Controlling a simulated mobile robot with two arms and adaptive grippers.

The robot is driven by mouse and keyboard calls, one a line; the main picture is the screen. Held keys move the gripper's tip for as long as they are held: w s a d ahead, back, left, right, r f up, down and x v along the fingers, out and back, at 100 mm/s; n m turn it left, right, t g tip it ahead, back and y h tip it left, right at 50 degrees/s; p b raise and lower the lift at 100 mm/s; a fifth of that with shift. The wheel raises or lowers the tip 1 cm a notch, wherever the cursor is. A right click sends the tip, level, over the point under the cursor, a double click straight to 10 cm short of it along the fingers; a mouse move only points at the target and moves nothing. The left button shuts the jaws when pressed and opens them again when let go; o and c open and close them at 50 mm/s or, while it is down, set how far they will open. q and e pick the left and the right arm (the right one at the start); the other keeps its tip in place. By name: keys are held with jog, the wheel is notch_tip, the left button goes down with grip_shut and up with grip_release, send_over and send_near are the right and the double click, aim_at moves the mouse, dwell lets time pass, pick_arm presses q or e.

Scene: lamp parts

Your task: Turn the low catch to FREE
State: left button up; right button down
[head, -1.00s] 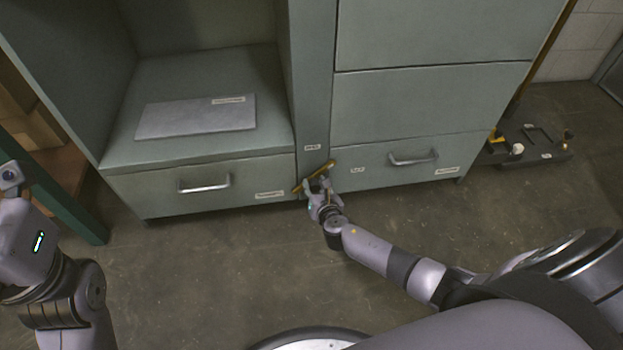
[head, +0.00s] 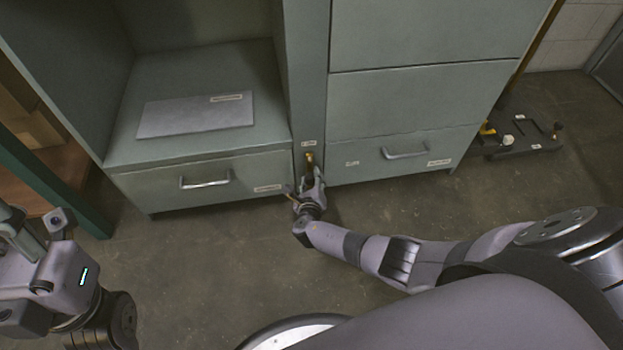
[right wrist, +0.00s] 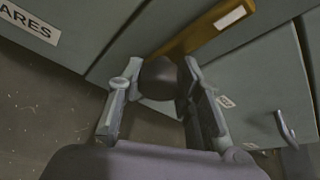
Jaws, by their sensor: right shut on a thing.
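The low catch (head: 309,160) is a brass bar on the narrow post between the two bottom drawers. It stands nearly upright, its top just under a small label (head: 308,143) too small to read. My right gripper (head: 311,182) is at its lower part and hides it there. In the right wrist view the catch (right wrist: 198,34) runs up to the right. The fingers of my right gripper (right wrist: 160,85) are shut on a dark round knob (right wrist: 160,78) in front of the bar. My left gripper (head: 30,240) is at the left edge; its fingers are unclear.
The left drawer (head: 145,187) and right drawer (head: 350,175) have bar handles and appear shut. A grey panel (head: 195,117) lies on the shelf above the left drawer. A dark tray (head: 530,140) with small parts stands on the floor at right. The floor in front is clear.

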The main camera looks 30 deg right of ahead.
jog(key=shift+w+d+r+n, duration=0.15)
jog(key=shift+r+n, duration=0.1)
jog(key=shift+n, duration=0.15)
jog(key=c, duration=1.4)
grip_release()
jog(key=shift+o, duration=1.4)
jog(key=shift+f, duration=0.1)
jog(key=shift+a+f, duration=0.1)
jog(key=shift+a, duration=0.1)
